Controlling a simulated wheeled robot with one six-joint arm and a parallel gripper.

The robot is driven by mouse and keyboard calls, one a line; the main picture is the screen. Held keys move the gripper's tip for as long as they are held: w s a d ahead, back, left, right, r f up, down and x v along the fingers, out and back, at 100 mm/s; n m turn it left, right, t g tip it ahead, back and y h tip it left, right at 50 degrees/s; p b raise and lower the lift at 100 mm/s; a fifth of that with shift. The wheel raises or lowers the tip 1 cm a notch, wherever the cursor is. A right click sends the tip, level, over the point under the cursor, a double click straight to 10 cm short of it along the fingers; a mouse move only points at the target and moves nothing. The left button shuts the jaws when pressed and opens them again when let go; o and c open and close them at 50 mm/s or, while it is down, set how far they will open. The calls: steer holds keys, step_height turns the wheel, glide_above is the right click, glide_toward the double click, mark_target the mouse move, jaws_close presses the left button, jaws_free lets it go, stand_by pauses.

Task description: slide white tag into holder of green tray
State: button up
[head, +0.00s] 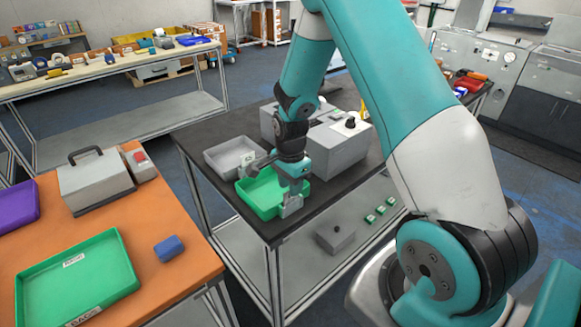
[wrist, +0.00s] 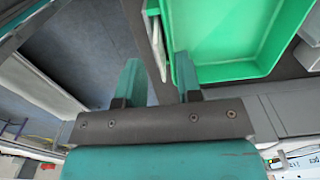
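A green tray (head: 262,207) stands on the black-topped table, and its inside fills the upper right of the wrist view (wrist: 238,72). My gripper (head: 291,204) is at the tray's near right corner, pointing down. In the wrist view my gripper (wrist: 158,75) has its two fingers apart, with the right finger close against the tray's outer wall. A narrow whitish strip (wrist: 156,45) shows beyond the gap between the fingers, beside the tray wall. I cannot tell whether it is the white tag or the holder. No white tag is clearly visible.
A grey bin (head: 226,152) and grey boxes (head: 340,145) stand close behind the green tray. Another green tray (head: 75,275) with white labels, a blue block (head: 169,248) and a grey case (head: 95,183) are on the orange table. Green-and-white pieces (head: 380,209) lie on the lower shelf.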

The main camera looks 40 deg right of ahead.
step_height(320, 180, up, 17)
steer(key=b, duration=0.2)
stand_by(0.6)
steer(key=s+a+r+n+y, duration=0.2)
steer(key=s+a+n, duration=0.9)
steer(key=n, duration=0.1)
steer(key=s+a+r+n+y, duration=0.2)
steer(key=s+a+r+n, duration=0.1)
steer(key=s+a+n, duration=0.8)
steer(key=shift+a+n, duration=0.2)
steer(key=shift+n, duration=0.6)
steer(key=shift+r, duration=0.1)
